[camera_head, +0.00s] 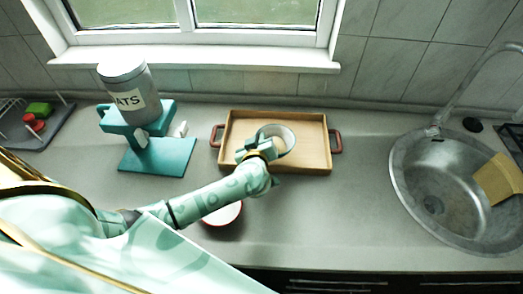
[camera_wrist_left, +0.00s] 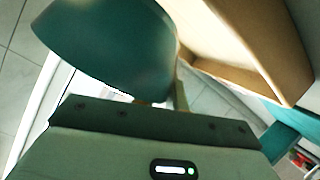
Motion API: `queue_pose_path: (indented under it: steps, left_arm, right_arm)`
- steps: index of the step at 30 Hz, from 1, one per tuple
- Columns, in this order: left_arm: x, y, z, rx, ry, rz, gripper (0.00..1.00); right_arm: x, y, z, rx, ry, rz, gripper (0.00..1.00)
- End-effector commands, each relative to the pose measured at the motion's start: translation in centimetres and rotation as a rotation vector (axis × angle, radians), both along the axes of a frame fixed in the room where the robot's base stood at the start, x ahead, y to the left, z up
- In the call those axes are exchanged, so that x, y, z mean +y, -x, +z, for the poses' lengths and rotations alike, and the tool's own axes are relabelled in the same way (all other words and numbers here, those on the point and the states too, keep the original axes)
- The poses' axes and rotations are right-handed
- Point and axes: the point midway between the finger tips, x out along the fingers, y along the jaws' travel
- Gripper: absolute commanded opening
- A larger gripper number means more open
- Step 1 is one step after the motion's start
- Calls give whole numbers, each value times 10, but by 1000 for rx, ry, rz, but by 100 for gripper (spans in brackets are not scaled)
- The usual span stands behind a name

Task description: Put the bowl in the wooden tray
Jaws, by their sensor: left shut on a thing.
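The bowl (camera_head: 286,133), pale inside and dark teal outside, is gripped at its near left side by my left gripper (camera_head: 259,148). In the head view it overlaps the inside of the wooden tray (camera_head: 313,162); whether it touches the tray floor I cannot tell. The left wrist view shows the bowl's teal outside (camera_wrist_left: 105,45) close up and tilted in that picture, with the tray's wooden wall (camera_wrist_left: 270,65) beside it. The gripper hides part of the bowl's near side. My right gripper is not in view.
A white dish with a red rim (camera_head: 222,214) is partly hidden under my left arm. A teal scale (camera_head: 157,157) bears a grey canister (camera_head: 128,88). A metal sink (camera_head: 432,205) is at right, a dark drying rack (camera_head: 40,130) at far left. Counter right of the tray is clear.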

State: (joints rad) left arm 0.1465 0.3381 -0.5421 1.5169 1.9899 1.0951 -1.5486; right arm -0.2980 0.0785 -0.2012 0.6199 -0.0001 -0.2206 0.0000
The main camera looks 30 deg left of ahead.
Motion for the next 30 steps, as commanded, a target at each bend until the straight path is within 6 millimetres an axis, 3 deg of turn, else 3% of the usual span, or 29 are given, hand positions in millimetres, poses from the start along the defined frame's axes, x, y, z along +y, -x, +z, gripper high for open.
queue_pose_path:
  steps: [6,12,23,24,26,30]
  left_arm:
    - [0,-12,-15,-2,0,0,0]
    - [0,-13,-46,1,0,1,0]
    - [1,-13,-47,-1,-1,0,0]
    - [1,-12,-47,-1,-1,0,22]
    - [1,-12,-47,-1,-1,0,35]
    - [0,-12,-47,-1,-1,0,35]
  right_arm:
    - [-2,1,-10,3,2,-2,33]
    - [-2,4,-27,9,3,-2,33]
    - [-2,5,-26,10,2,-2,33]
    - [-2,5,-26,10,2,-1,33]
    - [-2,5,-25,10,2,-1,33]
    - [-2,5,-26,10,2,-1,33]
